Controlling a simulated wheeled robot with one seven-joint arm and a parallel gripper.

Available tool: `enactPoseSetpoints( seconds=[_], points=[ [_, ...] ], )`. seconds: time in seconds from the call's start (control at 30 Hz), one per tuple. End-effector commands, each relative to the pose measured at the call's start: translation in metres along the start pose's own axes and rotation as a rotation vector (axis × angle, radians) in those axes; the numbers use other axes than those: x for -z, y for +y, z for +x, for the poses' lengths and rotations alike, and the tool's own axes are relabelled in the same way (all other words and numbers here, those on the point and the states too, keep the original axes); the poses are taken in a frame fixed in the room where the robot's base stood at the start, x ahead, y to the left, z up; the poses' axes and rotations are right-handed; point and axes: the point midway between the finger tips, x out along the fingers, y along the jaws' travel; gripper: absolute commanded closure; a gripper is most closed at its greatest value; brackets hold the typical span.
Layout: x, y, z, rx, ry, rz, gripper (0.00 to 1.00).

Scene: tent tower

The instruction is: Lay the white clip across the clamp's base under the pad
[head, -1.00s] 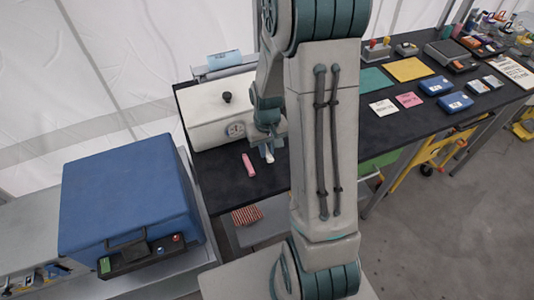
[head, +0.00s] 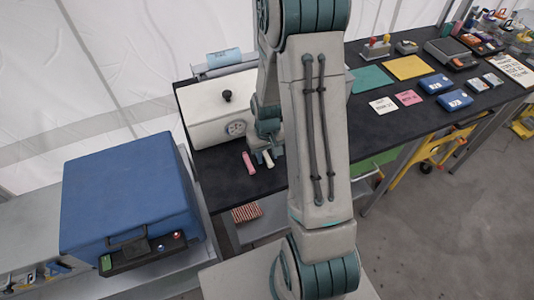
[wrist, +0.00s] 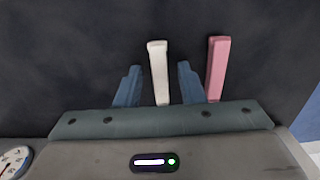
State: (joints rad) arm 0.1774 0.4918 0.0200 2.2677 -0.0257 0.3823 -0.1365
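The white clip (wrist: 158,72) is a slim pale bar, seen between the two blue fingers of my gripper (wrist: 159,80) in the wrist view. Dark gaps show on both sides of it, so the gripper is open. The clip's far end reaches past the fingertips. In the head view the white clip (head: 268,159) shows just below my gripper, at the black table's near left part. A pink clip (wrist: 217,68) lies just right of the fingers in the wrist view, and left of the white clip in the head view. I cannot pick out the clamp or its pad.
A large blue case (head: 125,195) stands at the left. Coloured mats and small blue boxes (head: 435,84) lie farther right on the black table (head: 235,180).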

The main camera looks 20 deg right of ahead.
Motion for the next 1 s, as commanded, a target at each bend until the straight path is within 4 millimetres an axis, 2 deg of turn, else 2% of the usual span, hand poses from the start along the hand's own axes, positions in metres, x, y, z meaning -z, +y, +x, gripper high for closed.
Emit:
enactPoseSetpoints(
  seconds=[0.17, 0.37, 0.8, 1.0],
  points=[
    [0.000, 0.000, -0.002, 0.000, 0.000, 0.000, 0.65],
    [0.001, 0.000, -0.016, -0.001, 0.004, 0.000, 0.65],
    [0.001, 0.000, -0.092, -0.001, 0.006, 0.001, 0.65],
    [0.001, 0.000, -0.116, 0.000, 0.002, 0.000, 0.65]
  ],
)
